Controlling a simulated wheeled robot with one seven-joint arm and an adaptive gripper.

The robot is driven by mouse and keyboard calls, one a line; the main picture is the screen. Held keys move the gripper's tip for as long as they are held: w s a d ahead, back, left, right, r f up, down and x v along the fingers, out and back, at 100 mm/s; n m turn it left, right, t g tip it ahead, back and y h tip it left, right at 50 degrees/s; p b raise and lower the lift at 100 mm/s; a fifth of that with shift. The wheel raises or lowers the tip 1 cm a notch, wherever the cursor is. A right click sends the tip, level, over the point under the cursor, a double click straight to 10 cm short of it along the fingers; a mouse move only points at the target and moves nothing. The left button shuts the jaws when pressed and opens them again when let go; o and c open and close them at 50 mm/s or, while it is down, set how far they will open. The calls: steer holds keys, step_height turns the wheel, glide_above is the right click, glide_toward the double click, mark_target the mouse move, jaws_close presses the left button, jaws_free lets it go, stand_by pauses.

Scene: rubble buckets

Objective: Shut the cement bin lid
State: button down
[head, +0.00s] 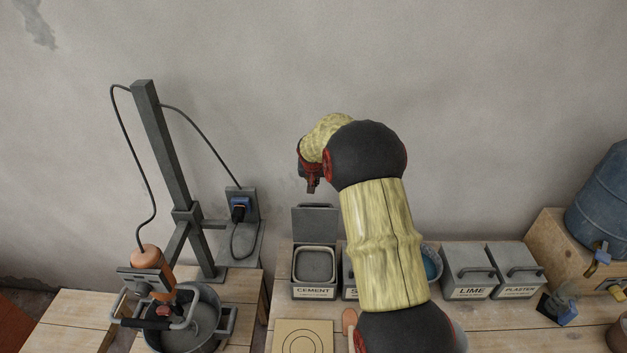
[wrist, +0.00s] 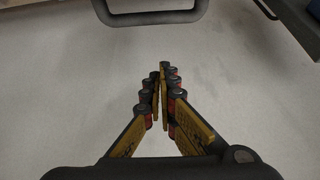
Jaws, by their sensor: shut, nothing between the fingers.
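The cement bin (head: 315,291) stands on the wooden bench in the head view, with its "CEMENT" label facing me. Its grey lid (head: 315,224) stands up at the back, so the bin is open and its rim and grey contents show. My gripper (head: 313,188) is above the raised lid, pointing down, and looks apart from it. In the wrist view my gripper's fingers (wrist: 161,72) are together with nothing between them. A dark handle-like bar (wrist: 150,14) crosses the top of the wrist view; I cannot tell for sure which thing it belongs to.
The lime bin (head: 471,272) and plaster bin (head: 516,270) stand shut to the right. My arm hides part of the bin beside the cement. A mixer in a bucket (head: 190,325) and a grey post (head: 165,150) stand to the left. A blue barrel (head: 600,205) is far right.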

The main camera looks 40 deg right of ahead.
steer(key=shift+s+a+f, duration=0.25)
steer(key=shift+s+f, duration=0.05)
steer(key=shift+f, duration=0.35)
steer(key=shift+s+a+f, duration=0.2)
steer(key=shift+s+f, duration=0.05)
steer(key=shift+f, duration=0.4)
steer(key=shift+s+a+f, duration=0.25)
steer(key=shift+s+f, duration=0.05)
steer(key=shift+f, duration=0.35)
steer(key=shift+b, duration=0.5)
